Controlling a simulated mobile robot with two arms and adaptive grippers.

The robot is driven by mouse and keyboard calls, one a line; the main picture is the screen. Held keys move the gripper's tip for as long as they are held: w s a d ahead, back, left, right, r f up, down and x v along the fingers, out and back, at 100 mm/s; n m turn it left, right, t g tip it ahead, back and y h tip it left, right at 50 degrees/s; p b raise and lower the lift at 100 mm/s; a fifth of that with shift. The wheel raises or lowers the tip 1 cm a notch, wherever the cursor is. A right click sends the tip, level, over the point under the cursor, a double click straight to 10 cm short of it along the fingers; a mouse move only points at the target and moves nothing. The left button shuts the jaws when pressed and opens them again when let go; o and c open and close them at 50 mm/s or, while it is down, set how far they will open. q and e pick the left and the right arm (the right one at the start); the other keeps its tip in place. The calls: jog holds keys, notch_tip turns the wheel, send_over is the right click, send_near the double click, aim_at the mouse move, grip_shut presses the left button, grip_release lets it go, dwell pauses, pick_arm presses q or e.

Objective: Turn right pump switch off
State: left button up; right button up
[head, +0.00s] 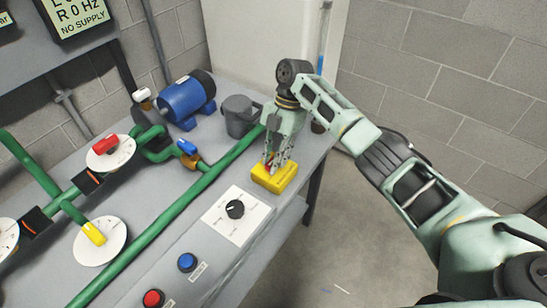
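A yellow switch box (275,179) sits near the right end of the grey bench. Something red, probably its switch handle (269,168), shows on top, mostly hidden by my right gripper. My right gripper (277,164) points down onto the top of the yellow box, its fingers around or just beside the red part. I cannot tell whether the fingers are shut on it. Which way the switch is turned is hidden. My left gripper is not in view.
A black knob (235,209) on a white plate, a blue button (187,262) and a red button (153,298) line the bench front. Green pipes, white dials and a blue motor (186,98) stand behind. A grey bucket (239,116) is left of my gripper. Floor at right is free.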

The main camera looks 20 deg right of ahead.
jog(key=o, duration=0.3)
jog(key=shift+o, duration=0.2)
jog(key=shift+r, duration=0.15)
jog(key=v, duration=1.1)
jog(key=shift+d+r, duration=0.15)
jog(key=shift+r, duration=0.15)
jog(key=shift+w+f, duration=0.1)
